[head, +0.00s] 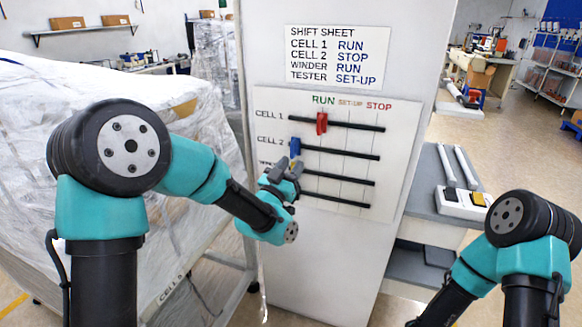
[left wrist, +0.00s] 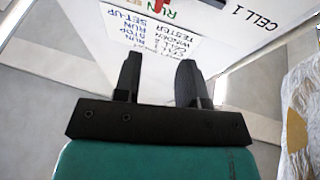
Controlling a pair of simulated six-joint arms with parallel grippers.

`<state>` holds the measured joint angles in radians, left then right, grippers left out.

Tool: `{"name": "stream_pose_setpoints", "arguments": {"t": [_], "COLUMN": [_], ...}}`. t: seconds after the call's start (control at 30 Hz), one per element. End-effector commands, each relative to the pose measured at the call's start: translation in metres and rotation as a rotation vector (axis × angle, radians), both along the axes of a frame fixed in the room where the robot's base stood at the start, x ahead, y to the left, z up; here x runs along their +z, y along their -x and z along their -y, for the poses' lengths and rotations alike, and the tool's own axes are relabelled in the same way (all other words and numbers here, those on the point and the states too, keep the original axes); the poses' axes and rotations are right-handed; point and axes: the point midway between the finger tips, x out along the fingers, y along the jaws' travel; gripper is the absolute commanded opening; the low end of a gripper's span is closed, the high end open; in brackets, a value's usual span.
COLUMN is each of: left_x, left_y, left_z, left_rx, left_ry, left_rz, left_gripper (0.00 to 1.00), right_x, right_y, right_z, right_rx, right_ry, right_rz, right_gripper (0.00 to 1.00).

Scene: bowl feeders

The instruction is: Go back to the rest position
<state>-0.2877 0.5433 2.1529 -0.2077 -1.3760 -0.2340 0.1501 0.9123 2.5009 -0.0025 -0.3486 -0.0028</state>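The slider panel (head: 335,150) stands upright with dark horizontal slots. The red slider (head: 322,123) of CELL 1 is near the RUN column. The blue slider (head: 296,146) of CELL 2 is near the left end of its slot. My left gripper (head: 286,170) is in front of the panel's lower left and hides part of the lower rows, with a bit of yellow just visible behind it. In the left wrist view its two fingers (left wrist: 158,82) are apart with nothing between them. My right arm is at the lower right; its gripper is out of view.
The shift sheet (head: 337,55) above the panel reads CELL 1 RUN, CELL 2 STOP, WINDER RUN, TESTER SET-UP. A plastic-wrapped load (head: 60,150) stands close on the left. A grey cart (head: 425,205) with a white device (head: 463,205) stands right of the panel.

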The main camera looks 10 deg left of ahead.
Motion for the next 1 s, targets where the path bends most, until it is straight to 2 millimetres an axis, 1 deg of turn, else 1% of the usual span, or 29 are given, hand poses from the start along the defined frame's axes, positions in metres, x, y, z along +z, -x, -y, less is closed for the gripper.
{"name": "stream_pose_setpoints", "arguments": {"t": [0.17, 0.27, 0.37, 0.43, 0.47, 0.57, 0.6, 0.67, 0.7, 0.73, 0.77, 0.8, 0.87, 0.9, 0.97, 1.0], "left_x": [0.0, -0.003, -0.019, -0.04, -0.052, -0.1, -0.123, -0.157, -0.179, -0.196, -0.213, -0.234, -0.266, -0.286, -0.315, -0.334], "left_y": [0.0, -0.001, -0.002, -0.003, -0.003, -0.001, 0.002, 0.008, 0.014, 0.019, 0.025, 0.033, 0.049, 0.06, 0.079, 0.093], "left_z": [0.0, -0.001, -0.004, -0.008, -0.01, -0.021, -0.027, -0.035, -0.041, -0.045, -0.05, -0.055, -0.063, -0.069, -0.077, -0.083], "left_rx": [0.0, 0.0, 0.003, 0.004, 0.004, 0.007, 0.01, 0.012, 0.014, 0.015, 0.017, 0.019, 0.021, 0.023, 0.026, 0.028], "left_ry": [0.0, -0.002, -0.011, -0.022, -0.029, -0.052, -0.059, -0.071, -0.078, -0.082, -0.085, -0.088, -0.093, -0.093, -0.092, -0.092], "left_rz": [0.0, -0.009, -0.053, -0.114, -0.148, -0.291, -0.358, -0.464, -0.533, -0.587, -0.641, -0.711, -0.819, -0.89, -1.0, -1.073], "left_gripper": [0.38, 0.38, 0.38, 0.38, 0.38, 0.38, 0.38, 0.38, 0.38, 0.38, 0.38, 0.38, 0.38, 0.38, 0.38, 0.38], "right_x": [0.0, 0.0, 0.0, 0.0, 0.0, 0.0, 0.0, 0.0, 0.0, 0.0, 0.0, 0.0, 0.0, 0.0, 0.0, 0.0], "right_y": [0.0, 0.0, 0.0, 0.0, 0.0, 0.0, 0.0, 0.0, 0.0, 0.0, 0.0, 0.0, 0.0, 0.0, 0.0, 0.0], "right_z": [0.0, 0.0, 0.0, 0.0, 0.0, 0.0, 0.0, 0.0, 0.0, 0.0, 0.0, 0.0, 0.0, 0.0, 0.0, 0.0], "right_rx": [0.0, 0.0, 0.0, 0.0, 0.0, 0.0, 0.0, 0.0, 0.0, 0.0, 0.0, 0.0, 0.0, 0.0, 0.0, 0.0], "right_ry": [0.0, 0.0, 0.0, 0.0, 0.0, 0.0, 0.0, 0.0, 0.0, 0.0, 0.0, 0.0, 0.0, 0.0, 0.0, 0.0], "right_rz": [0.0, 0.0, 0.0, 0.0, 0.0, 0.0, 0.0, 0.0, 0.0, 0.0, 0.0, 0.0, 0.0, 0.0, 0.0, 0.0], "right_gripper": [0.43, 0.43, 0.43, 0.43, 0.43, 0.43, 0.43, 0.43, 0.43, 0.43, 0.43, 0.43, 0.43, 0.43, 0.43, 0.43]}}
